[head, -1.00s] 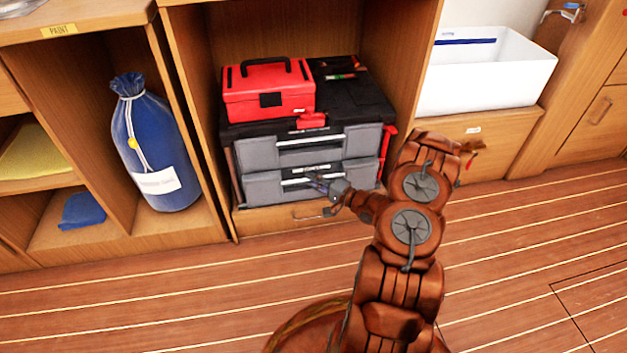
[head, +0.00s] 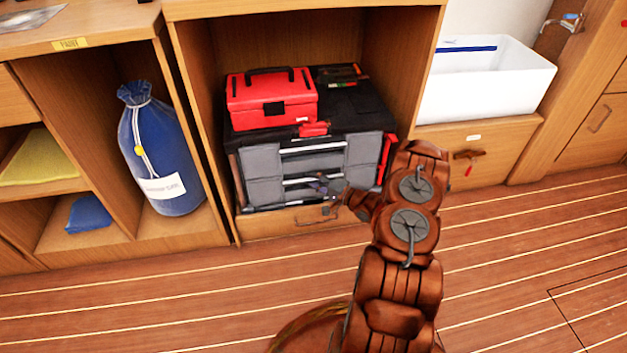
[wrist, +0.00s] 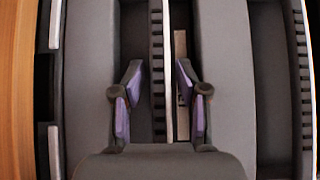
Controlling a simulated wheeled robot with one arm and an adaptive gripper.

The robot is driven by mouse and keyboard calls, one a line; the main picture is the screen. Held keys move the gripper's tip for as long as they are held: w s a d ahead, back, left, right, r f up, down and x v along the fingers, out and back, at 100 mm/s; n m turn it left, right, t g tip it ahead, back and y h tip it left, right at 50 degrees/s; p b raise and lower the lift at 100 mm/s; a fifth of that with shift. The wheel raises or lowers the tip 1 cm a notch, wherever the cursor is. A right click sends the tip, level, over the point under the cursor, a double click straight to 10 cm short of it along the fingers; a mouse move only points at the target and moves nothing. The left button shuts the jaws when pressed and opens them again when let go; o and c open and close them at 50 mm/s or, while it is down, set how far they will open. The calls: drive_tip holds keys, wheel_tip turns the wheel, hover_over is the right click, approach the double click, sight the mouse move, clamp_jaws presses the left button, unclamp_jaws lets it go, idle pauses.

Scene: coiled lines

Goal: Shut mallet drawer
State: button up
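A black tool chest (head: 362,108) with two grey drawers stands in the wooden cabinet bay. The upper drawer (head: 262,161) looks flush. The lower drawer (head: 264,192) now looks in line with it, though my gripper partly covers its front. No mallet shows, and I cannot read which drawer is the mallet's. My gripper (head: 320,184) is at the lower drawer's front, near its light handle strip. In the wrist view my gripper (wrist: 160,72) has its purple-padded fingers apart, with a pale handle strip (wrist: 168,90) between them. Contact is unclear.
A red toolbox (head: 272,97) sits on the chest. A wooden drawer front (head: 262,224) with a handle lies below. A blue bag (head: 158,155) stands left; a white basin (head: 488,85) is at right above a wooden drawer (head: 500,140). The striped floor in front is clear.

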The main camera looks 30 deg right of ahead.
drive_tip(key=v, duration=1.2)
idle(0.7)
